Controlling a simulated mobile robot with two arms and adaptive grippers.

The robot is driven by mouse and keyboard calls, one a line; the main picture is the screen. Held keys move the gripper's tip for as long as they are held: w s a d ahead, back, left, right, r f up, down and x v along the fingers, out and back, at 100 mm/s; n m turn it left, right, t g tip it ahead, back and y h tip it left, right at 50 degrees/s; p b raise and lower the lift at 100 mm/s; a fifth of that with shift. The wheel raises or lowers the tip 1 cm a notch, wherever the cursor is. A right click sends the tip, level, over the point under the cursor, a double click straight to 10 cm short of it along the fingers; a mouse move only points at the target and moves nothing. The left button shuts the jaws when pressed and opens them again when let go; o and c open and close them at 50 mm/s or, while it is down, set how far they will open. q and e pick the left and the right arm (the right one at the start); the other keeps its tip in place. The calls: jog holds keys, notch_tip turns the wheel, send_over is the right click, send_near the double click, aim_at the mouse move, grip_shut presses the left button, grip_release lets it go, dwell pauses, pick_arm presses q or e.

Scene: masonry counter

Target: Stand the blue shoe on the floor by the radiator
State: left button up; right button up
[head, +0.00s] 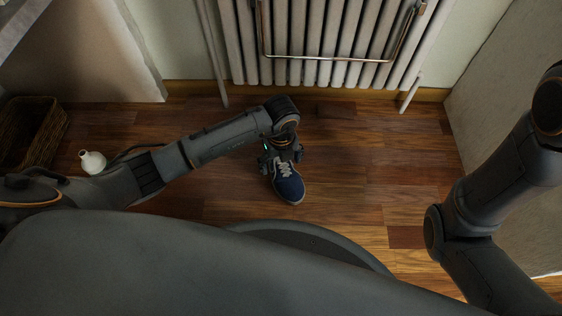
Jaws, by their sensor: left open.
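The blue shoe (289,188), with pale laces and a light sole edge, stands upright on the wooden floor (350,180), its toe towards my base. The radiator (310,40) is on the wall behind it, with some bare floor between. My left gripper (282,158) is open and points down at the heel end of the shoe. It hides the shoe's heel and opening; whether the fingers touch the shoe cannot be told. My right arm is at the right, and its gripper is out of view.
A wicker basket (32,132) and a small white vase (92,161) stand on the floor at the left, the vase close to my left arm. A copper-coloured rail (330,58) runs across the radiator's front. Floor right of the shoe is clear.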

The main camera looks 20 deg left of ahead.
pick_arm(q)
notch_tip(320, 180, up, 11)
jog(key=p, duration=0.6)
jog(key=shift+p, duration=0.3)
